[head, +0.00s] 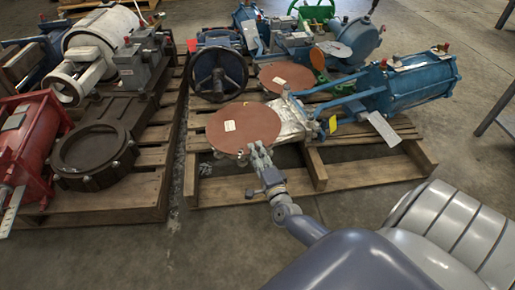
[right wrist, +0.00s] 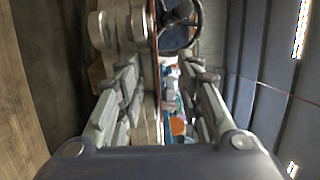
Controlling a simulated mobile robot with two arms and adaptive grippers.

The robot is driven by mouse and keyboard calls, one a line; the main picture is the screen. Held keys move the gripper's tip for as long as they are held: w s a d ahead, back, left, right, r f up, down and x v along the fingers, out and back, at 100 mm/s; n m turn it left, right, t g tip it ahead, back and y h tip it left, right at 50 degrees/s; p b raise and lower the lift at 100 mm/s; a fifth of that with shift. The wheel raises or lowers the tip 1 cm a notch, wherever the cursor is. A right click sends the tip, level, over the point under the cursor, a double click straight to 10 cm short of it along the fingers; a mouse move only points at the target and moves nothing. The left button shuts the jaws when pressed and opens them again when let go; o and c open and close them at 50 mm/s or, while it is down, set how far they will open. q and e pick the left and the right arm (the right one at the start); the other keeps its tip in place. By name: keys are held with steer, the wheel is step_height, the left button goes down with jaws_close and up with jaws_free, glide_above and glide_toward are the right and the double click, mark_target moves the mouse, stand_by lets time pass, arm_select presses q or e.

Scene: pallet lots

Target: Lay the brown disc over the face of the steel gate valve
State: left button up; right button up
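A brown disc (head: 243,126) with a small white label lies flat over the near end of the steel gate valve (head: 291,120), at the front of the right pallet. It hides most of the valve's round face. A second brown disc (head: 286,78) lies farther back. My right gripper (head: 260,151) is at the front edge of the near disc. In the right wrist view my right gripper's fingers (right wrist: 160,75) stand apart, with a thin brown edge (right wrist: 154,35) seen beyond or between them. I cannot tell whether they touch the disc. My left gripper is out of view.
The wooden pallet (head: 255,187) also bears a blue cylinder actuator (head: 412,80), a dark handwheel (head: 218,75) and other valves. A left pallet (head: 110,209) holds a dark round valve (head: 95,152) and a red actuator (head: 30,135). Concrete floor is clear in front.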

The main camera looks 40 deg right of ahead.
steer(key=v, duration=1.2)
stand_by(0.5)
